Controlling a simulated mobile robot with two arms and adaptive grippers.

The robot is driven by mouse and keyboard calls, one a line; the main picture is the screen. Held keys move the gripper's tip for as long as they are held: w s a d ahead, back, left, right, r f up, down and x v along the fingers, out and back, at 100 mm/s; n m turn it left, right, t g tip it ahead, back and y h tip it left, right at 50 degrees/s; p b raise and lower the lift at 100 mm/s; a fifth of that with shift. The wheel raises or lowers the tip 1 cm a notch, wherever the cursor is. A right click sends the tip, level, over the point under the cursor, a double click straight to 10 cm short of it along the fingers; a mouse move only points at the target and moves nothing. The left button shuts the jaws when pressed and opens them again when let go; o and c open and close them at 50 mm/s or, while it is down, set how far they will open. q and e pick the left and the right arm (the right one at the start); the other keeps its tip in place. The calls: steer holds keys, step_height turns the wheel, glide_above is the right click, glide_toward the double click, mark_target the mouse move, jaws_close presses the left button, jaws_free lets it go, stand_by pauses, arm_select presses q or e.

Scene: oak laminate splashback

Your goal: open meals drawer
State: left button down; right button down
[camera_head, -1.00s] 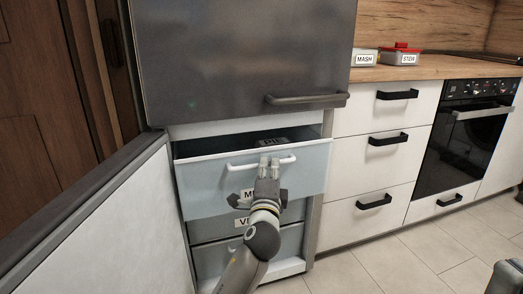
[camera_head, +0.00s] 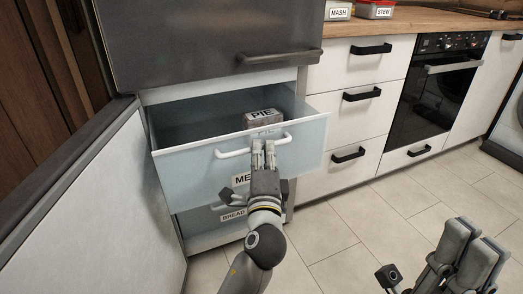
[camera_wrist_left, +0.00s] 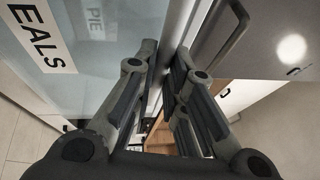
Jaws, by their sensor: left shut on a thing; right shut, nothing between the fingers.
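The meals drawer (camera_head: 195,178) is a pale blue translucent freezer drawer, pulled well out, with its label partly hidden behind my gripper. Its label also shows in the left wrist view (camera_wrist_left: 38,48), reading "EALS". My left gripper (camera_head: 263,150) is shut on the drawer's white bar handle (camera_head: 232,154), right of its middle. A box marked PIE (camera_head: 263,125) sits inside the drawer. My right gripper (camera_head: 478,255) is shut and empty over the floor at the lower right.
A lower drawer labelled BREAD (camera_head: 232,215) sits below. The open freezer door (camera_head: 95,205) stands at the left, close to the drawer. White cabinets with black handles (camera_head: 362,94) and an oven (camera_head: 437,88) are to the right. The tiled floor (camera_head: 390,200) is clear.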

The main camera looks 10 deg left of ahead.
arm_select(q)
steer(key=c, duration=1.5)
jaws_free()
steer(key=shift+s, duration=0.1)
steer(key=v, duration=1.1)
steer(key=shift+s+d+f, duration=0.1)
steer(key=shift+s, duration=0.3)
